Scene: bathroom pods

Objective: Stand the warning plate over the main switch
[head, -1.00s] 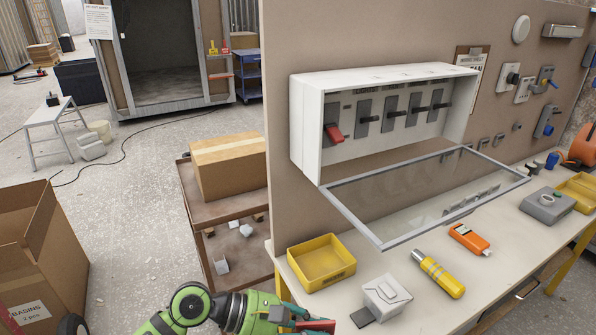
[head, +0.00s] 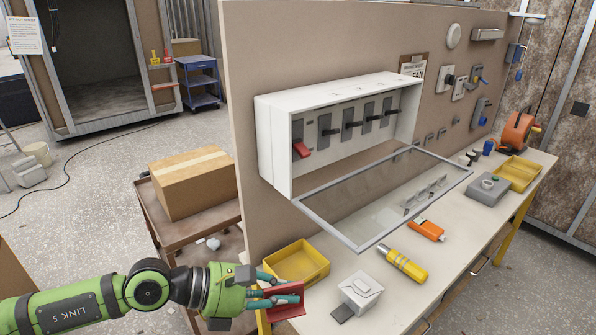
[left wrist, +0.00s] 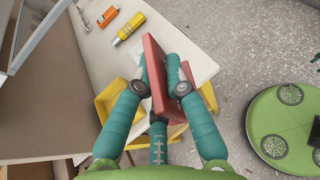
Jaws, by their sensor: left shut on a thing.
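The red warning plate (head: 287,304) is held in my left gripper (head: 276,291), low in the head view at the bench's near left corner. In the left wrist view the plate (left wrist: 153,72) stands edge-on between the teal fingers (left wrist: 163,88), which are shut on it. Its printed face cannot be read. The plate is apart from the switch, below and nearer to me. My right gripper is not in view.
The box's framed glass door (head: 330,222) hangs open over the bench (head: 440,265). A yellow bin (head: 322,270), a grey-white box (head: 360,292), a yellow cylinder (head: 403,263) and an orange device (head: 427,230) stand near it. A cart with a carton (head: 192,182) is left.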

